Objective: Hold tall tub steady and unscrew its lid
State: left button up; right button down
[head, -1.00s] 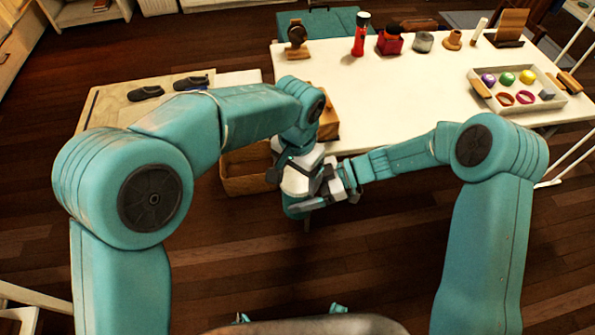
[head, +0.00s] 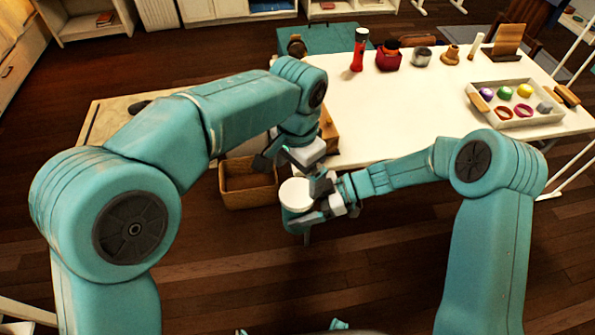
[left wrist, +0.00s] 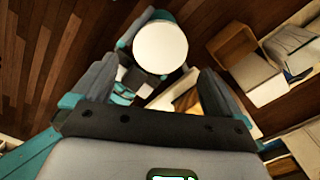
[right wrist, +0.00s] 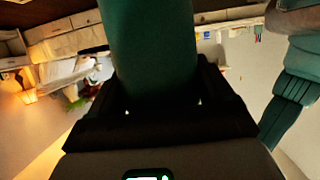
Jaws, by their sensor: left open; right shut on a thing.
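The tall tub is a teal cylinder with a round white lid (head: 295,192) on top. It stands upright in my right gripper (head: 312,214), above the floor in front of the table. In the right wrist view the teal tub body (right wrist: 152,45) fills the space between the dark fingers. My left gripper (head: 291,172) is open and empty, above and behind the lid in the head view. In the left wrist view the lid (left wrist: 160,47) lies beyond the spread fingertips, apart from them. The lid sits on the tub; I cannot tell how tight it is.
A wicker basket (head: 248,190) is on the floor behind and left of the tub. The white table (head: 400,120) behind carries a red bottle (head: 358,52), several small pots and a tray (head: 515,122) of coloured items. The floor in front of the tub is clear.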

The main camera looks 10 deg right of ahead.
aim_at(297, 192)
pick_arm(q)
jog(key=shift+s+r+m, duration=0.1)
jog(key=shift+r+m, duration=0.5)
jog(key=shift+m, duration=0.2)
notch_tip(297, 192, down, 8)
jog(key=shift+r, duration=0.2)
jog(key=c, duration=1)
jog(key=shift+n, duration=1.2)
jog(key=shift+c, duration=0.2)
jog(key=shift+r, duration=0.25)
jog(key=shift+r, duration=0.9)
